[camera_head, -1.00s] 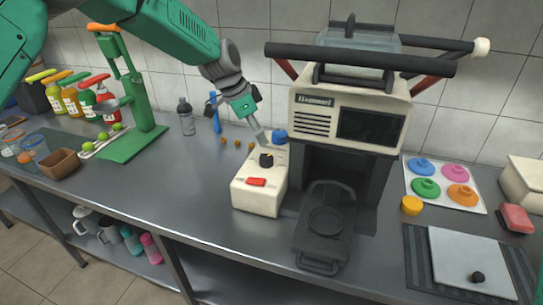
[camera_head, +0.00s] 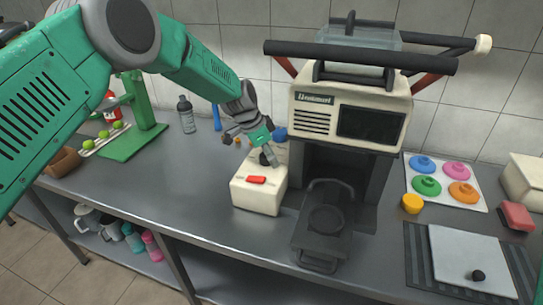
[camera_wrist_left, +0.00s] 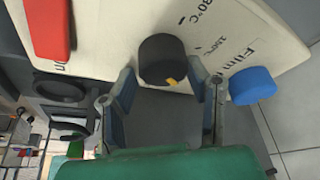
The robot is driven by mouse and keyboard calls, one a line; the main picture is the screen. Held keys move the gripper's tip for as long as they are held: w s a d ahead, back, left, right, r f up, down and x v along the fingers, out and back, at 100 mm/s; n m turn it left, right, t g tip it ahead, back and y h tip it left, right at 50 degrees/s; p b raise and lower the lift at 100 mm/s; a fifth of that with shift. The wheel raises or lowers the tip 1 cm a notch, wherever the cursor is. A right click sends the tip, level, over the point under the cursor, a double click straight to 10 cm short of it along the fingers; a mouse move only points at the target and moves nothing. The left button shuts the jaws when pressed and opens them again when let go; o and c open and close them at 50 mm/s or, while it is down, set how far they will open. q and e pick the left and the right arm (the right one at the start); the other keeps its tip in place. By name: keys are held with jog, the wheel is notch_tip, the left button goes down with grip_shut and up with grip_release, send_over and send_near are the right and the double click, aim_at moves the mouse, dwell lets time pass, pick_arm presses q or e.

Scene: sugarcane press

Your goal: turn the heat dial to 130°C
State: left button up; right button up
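My left gripper (camera_head: 268,157) is over the box and hides most of the dial in the head view. In the wrist view its two fingers (camera_wrist_left: 163,84) are apart, one on each side of the dial. I cannot tell whether they touch it. My right gripper is not in view.
A red switch (camera_head: 256,180) is on the box, near the dial. A blue knob (camera_wrist_left: 252,85) is on the other side. The cream press machine (camera_head: 318,121) stands close on the right, with a black plate unit (camera_head: 325,222) in front.

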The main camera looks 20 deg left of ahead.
pick_arm(q)
jog(key=shift+a+f, duration=0.2)
jog(key=shift+a, duration=0.2)
jog(key=c, duration=0.5)
jog(key=shift+a+f, duration=0.1)
jog(key=shift+a, duration=0.3)
jog(key=shift+s+a, duration=0.2)
jog(key=shift+a, duration=0.05)
jog(key=shift+d, duration=0.35)
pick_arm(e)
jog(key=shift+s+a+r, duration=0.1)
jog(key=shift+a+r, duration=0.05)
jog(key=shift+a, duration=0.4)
